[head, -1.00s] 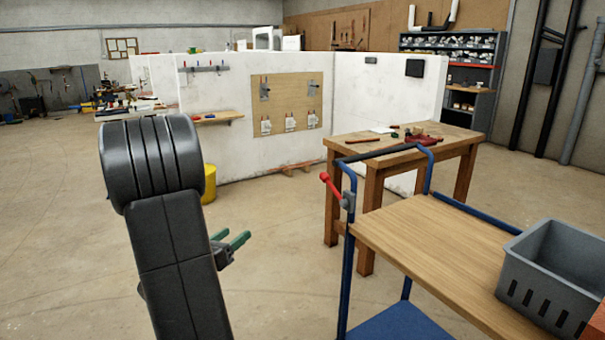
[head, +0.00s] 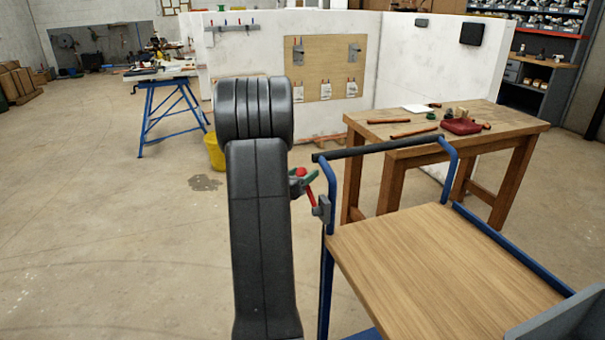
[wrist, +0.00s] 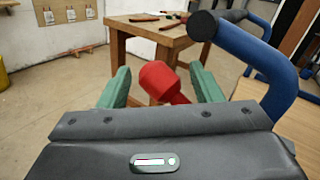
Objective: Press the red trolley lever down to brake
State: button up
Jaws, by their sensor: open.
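The red trolley lever (head: 308,189) is on a grey bracket (head: 322,209) on the blue trolley frame, below the black handle bar (head: 380,149). The lever tilts up and to the left, with a round red knob at its end. My gripper (head: 303,182) is at the knob, partly hidden behind my arm in the head view. In the wrist view the red knob (wrist: 160,80) sits between the open green fingers of my gripper (wrist: 163,88), with gaps visible on both sides. The lower lever and bracket are hidden in the wrist view.
The trolley's wooden top (head: 430,265) spreads to the right, with a grey crate (head: 560,322) at its near corner. A wooden workbench (head: 455,140) with tools stands just behind the trolley. A yellow bucket (head: 214,152) stands by the white wall.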

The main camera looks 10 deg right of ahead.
jog(key=shift+w+d, duration=0.15)
grip_shut()
jog(key=shift+f, duration=0.1)
jog(key=shift+w+f+n+g+y+p, duration=0.3)
jog(key=shift+f+n+g+y+p, duration=0.1)
jog(key=shift+f+n+p, duration=0.2)
notch_tip(320, 180, down, 9)
jog(key=n+g+y+p, duration=0.1)
jog(key=n+g+p, duration=0.3)
jog(key=n+p, duration=0.1)
jog(key=shift+s+f+n+g+p, duration=0.15)
jog(key=shift+s+n+g+p, duration=0.2)
jog(key=shift+p, duration=0.45)
